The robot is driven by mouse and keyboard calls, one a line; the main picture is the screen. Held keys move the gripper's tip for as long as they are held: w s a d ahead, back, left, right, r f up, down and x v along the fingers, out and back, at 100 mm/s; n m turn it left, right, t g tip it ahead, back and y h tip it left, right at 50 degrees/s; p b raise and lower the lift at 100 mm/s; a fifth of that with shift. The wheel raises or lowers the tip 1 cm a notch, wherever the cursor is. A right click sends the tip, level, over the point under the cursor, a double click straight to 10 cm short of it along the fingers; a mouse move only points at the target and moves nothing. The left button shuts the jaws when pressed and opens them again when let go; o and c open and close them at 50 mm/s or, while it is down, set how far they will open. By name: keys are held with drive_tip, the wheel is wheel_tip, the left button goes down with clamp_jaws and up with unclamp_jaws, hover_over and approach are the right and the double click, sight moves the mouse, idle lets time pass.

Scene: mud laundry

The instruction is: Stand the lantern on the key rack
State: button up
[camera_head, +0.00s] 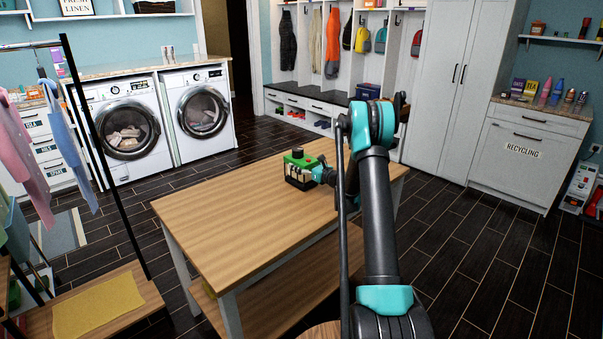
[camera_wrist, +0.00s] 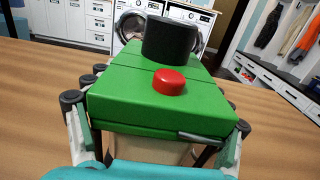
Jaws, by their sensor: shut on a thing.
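The lantern (camera_head: 300,172) is a green boxy body with a black knob and a red button on top. It is upright at the table's middle in the head view; I cannot tell whether its base touches the wood. In the wrist view the lantern (camera_wrist: 155,100) fills the middle, its green top facing up. My gripper (camera_head: 318,175) is shut on it from the right in the head view. In the wrist view my gripper (camera_wrist: 160,112) has fingers along both sides of the lantern. I cannot make out a key rack in either view.
The wooden table (camera_head: 235,215) is otherwise clear where I see it; my arm hides its right part. Two washing machines (camera_head: 125,130) stand behind left. A clothes rail (camera_head: 100,150) stands at left. A recycling cabinet (camera_head: 525,160) stands at right, with dark floor between.

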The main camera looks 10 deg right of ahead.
drive_tip(key=c, duration=0.5)
drive_tip(key=shift+r, duration=0.15)
